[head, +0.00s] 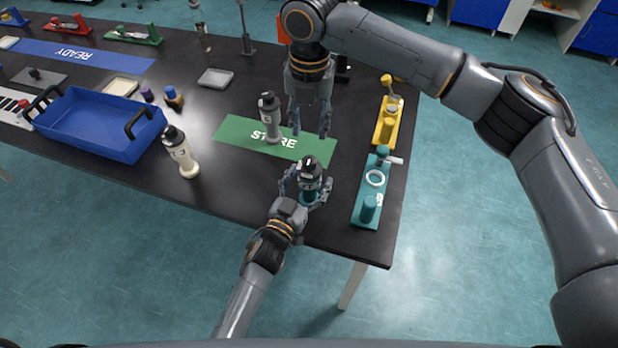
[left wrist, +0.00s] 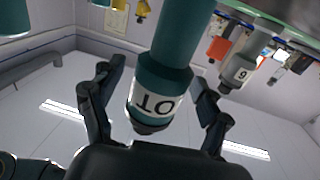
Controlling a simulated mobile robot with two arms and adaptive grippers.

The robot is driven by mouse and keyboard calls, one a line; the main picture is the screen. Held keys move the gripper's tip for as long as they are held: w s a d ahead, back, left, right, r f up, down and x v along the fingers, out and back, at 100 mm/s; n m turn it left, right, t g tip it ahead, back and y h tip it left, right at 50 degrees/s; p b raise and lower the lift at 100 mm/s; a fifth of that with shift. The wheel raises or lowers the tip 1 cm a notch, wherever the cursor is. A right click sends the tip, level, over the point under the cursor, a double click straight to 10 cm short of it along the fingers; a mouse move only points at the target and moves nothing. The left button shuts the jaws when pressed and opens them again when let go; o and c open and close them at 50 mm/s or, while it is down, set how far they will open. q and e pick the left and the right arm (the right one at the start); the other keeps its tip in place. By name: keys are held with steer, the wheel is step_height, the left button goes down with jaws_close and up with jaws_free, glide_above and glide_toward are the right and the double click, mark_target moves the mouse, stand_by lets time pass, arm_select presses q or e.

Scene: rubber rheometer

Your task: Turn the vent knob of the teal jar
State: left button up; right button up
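The teal jar (head: 308,191) stands upright near the table's front edge, with a black top bearing a small white mark (head: 309,161); I cannot make out the vent knob's outline. My left gripper (head: 306,192) is open, with its fingers on either side of the jar. In the left wrist view, the jar (left wrist: 172,70) appears upside down with its white label, and a gap shows beside the left finger. My right gripper (head: 309,130) points down with its fingers apart, empty, just behind the teal jar's top.
A grey jar (head: 270,118) stands on the green STORE mat (head: 232,130), left of my right gripper. A cream jar (head: 181,155) stands farther left, near a blue tray (head: 85,148). Teal (head: 366,190) and yellow (head: 386,122) fixtures line the right edge.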

mark_target(310, 159)
arm_select(q)
steer(key=c, duration=1.1)
steer(key=shift+c, duration=0.2)
arm_select(e)
steer(key=shift+o, duration=1.7)
step_height(310, 159, down, 10)
steer(key=n, duration=0.7)
steer(key=shift+n, duration=0.4)
